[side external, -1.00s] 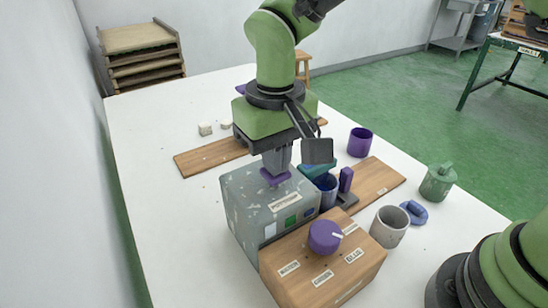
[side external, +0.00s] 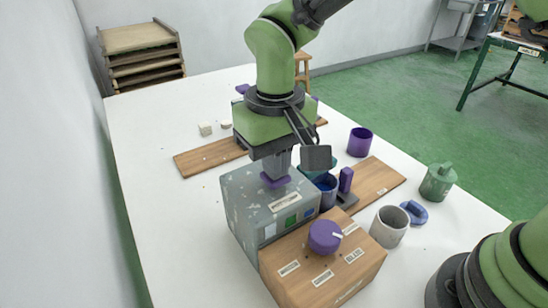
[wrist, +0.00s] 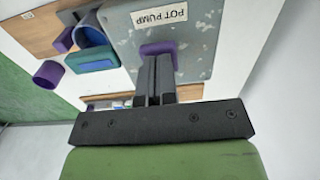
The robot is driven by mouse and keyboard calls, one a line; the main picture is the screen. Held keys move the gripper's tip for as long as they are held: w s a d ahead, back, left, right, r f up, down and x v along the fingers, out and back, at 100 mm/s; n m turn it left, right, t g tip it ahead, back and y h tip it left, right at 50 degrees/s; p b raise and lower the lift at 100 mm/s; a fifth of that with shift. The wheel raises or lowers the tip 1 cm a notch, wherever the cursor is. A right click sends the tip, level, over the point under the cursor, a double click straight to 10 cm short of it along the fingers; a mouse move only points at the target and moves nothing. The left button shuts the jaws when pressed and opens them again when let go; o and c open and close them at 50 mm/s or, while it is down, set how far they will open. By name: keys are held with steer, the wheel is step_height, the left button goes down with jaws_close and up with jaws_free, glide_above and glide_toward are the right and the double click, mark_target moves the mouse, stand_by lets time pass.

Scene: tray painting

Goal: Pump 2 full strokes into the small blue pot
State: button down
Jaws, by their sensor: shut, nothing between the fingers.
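The grey speckled pump box (side external: 240,205), labelled POT PUMP, stands on the white table; it also shows in the wrist view (wrist: 205,50). Its purple plunger cap (side external: 275,181) is on the top face, low against the box, and shows in the wrist view (wrist: 156,48). My gripper (side external: 277,172) is shut and empty, pointing down, with its fingertips on or just over the cap; contact is hard to tell. The pot's contents are not clear.
A wooden box (side external: 300,275) with a purple knob (side external: 324,237) stands in front of the pump. A purple block (side external: 346,180), grey cup (side external: 389,227), purple cup (side external: 360,142), green lidded pot (side external: 438,182) and blue piece (side external: 414,212) are to the right.

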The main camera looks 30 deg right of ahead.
steer(key=shift+r, duration=2.3)
steer(key=shift+f, duration=0.1)
steer(key=shift+f, duration=2.55)
steer(key=shift+r, duration=2.65)
steer(key=shift+r, duration=2.5)
